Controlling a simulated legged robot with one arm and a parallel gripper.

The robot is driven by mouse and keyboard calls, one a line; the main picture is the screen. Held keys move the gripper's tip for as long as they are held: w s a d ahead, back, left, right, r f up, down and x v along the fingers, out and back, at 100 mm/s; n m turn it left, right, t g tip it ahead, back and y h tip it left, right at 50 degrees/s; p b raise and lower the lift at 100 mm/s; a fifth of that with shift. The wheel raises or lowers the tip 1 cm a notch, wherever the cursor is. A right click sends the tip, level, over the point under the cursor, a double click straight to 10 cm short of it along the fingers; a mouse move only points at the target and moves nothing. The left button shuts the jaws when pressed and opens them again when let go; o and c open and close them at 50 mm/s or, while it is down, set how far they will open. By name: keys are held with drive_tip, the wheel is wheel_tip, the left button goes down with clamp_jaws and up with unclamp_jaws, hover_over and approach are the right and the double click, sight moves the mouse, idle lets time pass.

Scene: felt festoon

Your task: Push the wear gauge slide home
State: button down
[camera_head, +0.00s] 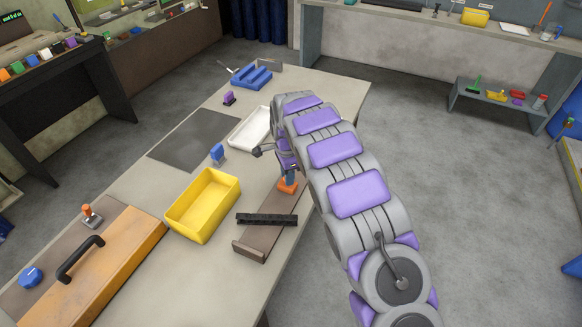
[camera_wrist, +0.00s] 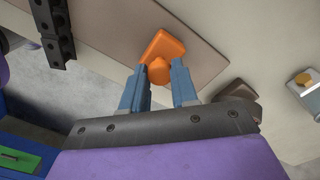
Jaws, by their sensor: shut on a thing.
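The wear gauge appears to be the brown board (camera_head: 276,212) with a raised lip at its near end, lying along the table's right side. A black notched bar (camera_head: 267,219) lies across it toward the near end; it also shows in the wrist view (camera_wrist: 52,30). The orange slide (camera_head: 287,187) sits toward the board's far part, with a gap between it and the black bar. In the wrist view the slide shows as an orange plate with a rounded knob (camera_wrist: 162,45). My gripper (camera_wrist: 159,72) is shut on the knob, a blue finger on each side. My arm hides the board's far end.
A yellow bin (camera_head: 204,205) stands left of the board, and a white tray (camera_head: 250,128) lies beyond it. A small blue item (camera_head: 217,153) stands between them. An orange-brown box with a black handle (camera_head: 80,258) is at the near left.

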drive_tip(key=shift+s+a+r, duration=0.2)
drive_tip(key=shift+s+a, duration=0.1)
drive_tip(key=shift+s, duration=0.25)
drive_tip(key=shift+s+a+f+p, duration=0.15)
drive_tip(key=shift+s+p, duration=0.1)
drive_tip(key=shift+s, duration=0.2)
drive_tip(key=shift+s+a+f+p, duration=0.1)
drive_tip(key=shift+s+a+p, duration=0.1)
drive_tip(key=shift+s, duration=0.2)
drive_tip(key=c, duration=1.1)
unclamp_jaws()
drive_tip(key=shift+s+r, duration=0.1)
drive_tip(key=shift+s, duration=0.05)
drive_tip(key=shift+o, duration=1.3)
drive_tip(key=shift+a, duration=0.1)
